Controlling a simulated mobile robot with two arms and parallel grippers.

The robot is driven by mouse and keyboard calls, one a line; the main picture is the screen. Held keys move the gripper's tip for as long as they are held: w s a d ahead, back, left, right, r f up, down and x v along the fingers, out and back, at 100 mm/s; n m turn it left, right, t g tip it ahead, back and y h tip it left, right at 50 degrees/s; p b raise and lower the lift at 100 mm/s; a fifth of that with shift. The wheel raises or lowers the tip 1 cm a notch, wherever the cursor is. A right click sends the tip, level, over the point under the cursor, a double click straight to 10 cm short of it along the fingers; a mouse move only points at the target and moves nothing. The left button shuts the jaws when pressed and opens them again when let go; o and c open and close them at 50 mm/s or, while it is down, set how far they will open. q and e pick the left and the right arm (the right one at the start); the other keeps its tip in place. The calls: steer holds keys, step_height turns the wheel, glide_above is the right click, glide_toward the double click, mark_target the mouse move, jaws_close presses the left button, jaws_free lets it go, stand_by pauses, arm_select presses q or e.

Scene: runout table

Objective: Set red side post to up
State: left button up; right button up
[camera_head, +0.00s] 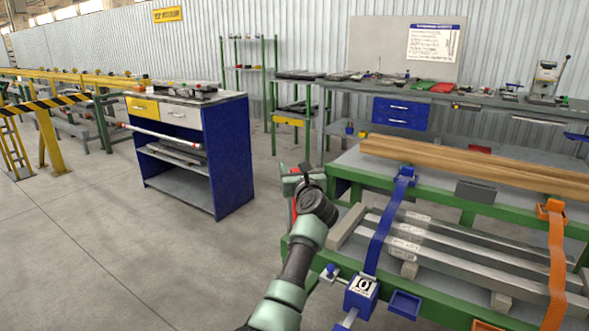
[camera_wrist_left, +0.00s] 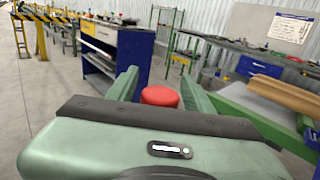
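The red side post shows in the head view as a narrow red strip (camera_head: 294,206) at the left end of the green table, partly hidden by my left gripper and wrist. In the left wrist view its round red top (camera_wrist_left: 160,96) sits between my two green fingers. My left gripper (camera_head: 301,172) is at the post, with its fingers spread apart. A gap shows on the left of the red top, and the right finger is close to it; I cannot tell if they touch. The post's lower part is hidden, so its up or down setting is unclear. My right gripper is not in view.
The green table (camera_head: 440,310) carries grey metal bars (camera_head: 450,247), wooden beams (camera_head: 480,165), a blue strap (camera_head: 385,225) and an orange strap (camera_head: 556,260). A blue cabinet (camera_head: 228,155) stands to the left. Open concrete floor (camera_head: 110,250) lies at the left.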

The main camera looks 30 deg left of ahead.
arm_select(q)
steer(key=shift+d, duration=0.1)
steer(key=shift+s+d, duration=0.2)
steer(key=shift+s, duration=0.05)
steer(key=v, duration=0.7)
steer(key=shift+p, duration=0.4)
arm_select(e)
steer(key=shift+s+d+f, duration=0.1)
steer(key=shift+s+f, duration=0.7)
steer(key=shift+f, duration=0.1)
